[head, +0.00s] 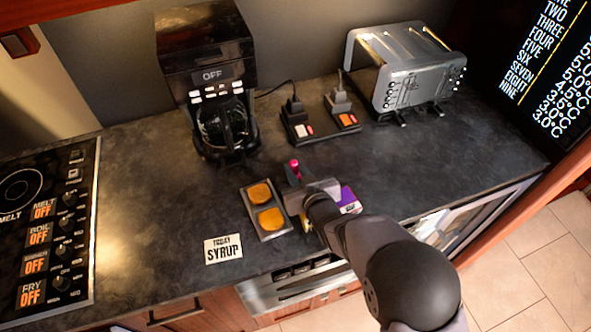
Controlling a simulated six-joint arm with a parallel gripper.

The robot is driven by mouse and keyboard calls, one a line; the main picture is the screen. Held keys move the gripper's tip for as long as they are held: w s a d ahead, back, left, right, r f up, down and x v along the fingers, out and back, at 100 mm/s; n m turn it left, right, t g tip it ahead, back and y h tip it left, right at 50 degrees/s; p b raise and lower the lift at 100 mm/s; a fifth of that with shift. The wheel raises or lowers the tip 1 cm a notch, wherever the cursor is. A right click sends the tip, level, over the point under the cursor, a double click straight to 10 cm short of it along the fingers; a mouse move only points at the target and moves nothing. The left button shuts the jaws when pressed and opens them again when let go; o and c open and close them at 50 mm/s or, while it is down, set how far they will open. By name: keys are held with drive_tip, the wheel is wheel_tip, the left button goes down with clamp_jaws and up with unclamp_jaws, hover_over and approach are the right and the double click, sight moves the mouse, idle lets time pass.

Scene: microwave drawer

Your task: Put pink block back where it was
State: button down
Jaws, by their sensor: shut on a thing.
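My gripper (294,178) is over the dark counter, just right of and behind a grey tray with two orange pads. It is shut on the pink block (294,166), a small piece showing at the jaw tips. The rest of the block is hidden by the jaws. I cannot tell whether the block touches the counter. My arm comes in from the lower right and covers part of the counter near its front edge.
The grey tray (250,205) is beside my gripper. A purple-and-white item (349,199) is partly behind my arm. A coffee maker (205,60), switches (318,127) and a toaster (395,75) stand behind. A stove (45,225) is left; a "SYRUP" note (223,249) lies in front.

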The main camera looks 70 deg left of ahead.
drive_tip(key=c, duration=1.7)
unclamp_jaws()
drive_tip(key=shift+f, duration=0.1)
drive_tip(key=shift+o, duration=0.2)
drive_tip(key=shift+r, duration=0.25)
drive_tip(key=b+v, duration=0.2)
drive_tip(key=v, duration=1)
drive_tip(key=shift+b, duration=0.35)
